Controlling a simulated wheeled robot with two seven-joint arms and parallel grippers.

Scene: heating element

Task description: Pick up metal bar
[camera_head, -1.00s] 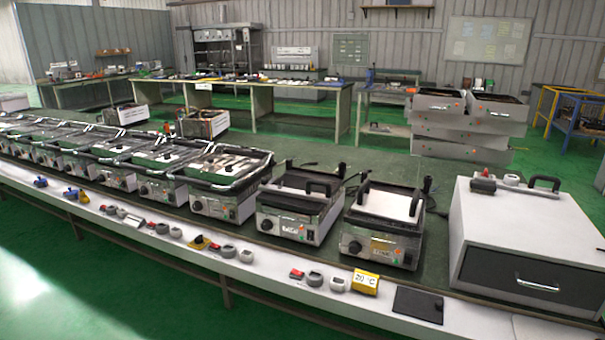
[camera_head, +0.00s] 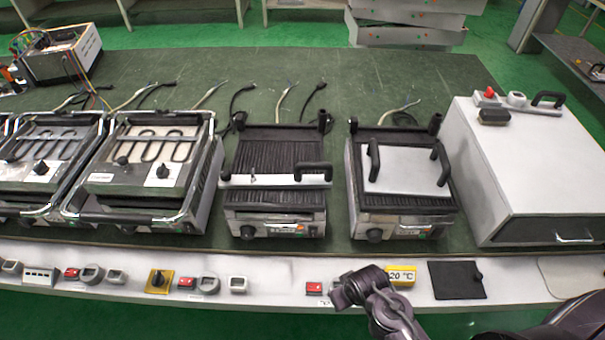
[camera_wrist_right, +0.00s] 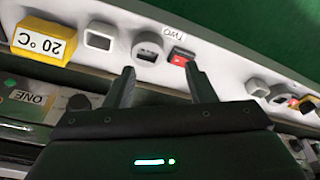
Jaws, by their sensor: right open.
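A pale metal bar-like strip (camera_head: 270,181) lies across the middle grill (camera_head: 277,205), with a black handle at its right end. I cannot tell whether it is a loose bar or the grill's lid edge. My right gripper (camera_head: 345,292) is over the front ledge, below and right of that grill and apart from the strip. In the right wrist view my right gripper (camera_wrist_right: 160,70) is open, its fingers apart and nothing between them. A red switch (camera_wrist_right: 181,56) and a grey square-holed ring (camera_wrist_right: 147,48) lie beyond the fingertips. My left gripper is not in view.
The white front ledge (camera_head: 270,285) holds several switches, rings and a yellow "20 °C" display (camera_head: 400,275). A grill with a white plate (camera_head: 402,172) stands right of the middle one, then a large white box (camera_head: 530,160).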

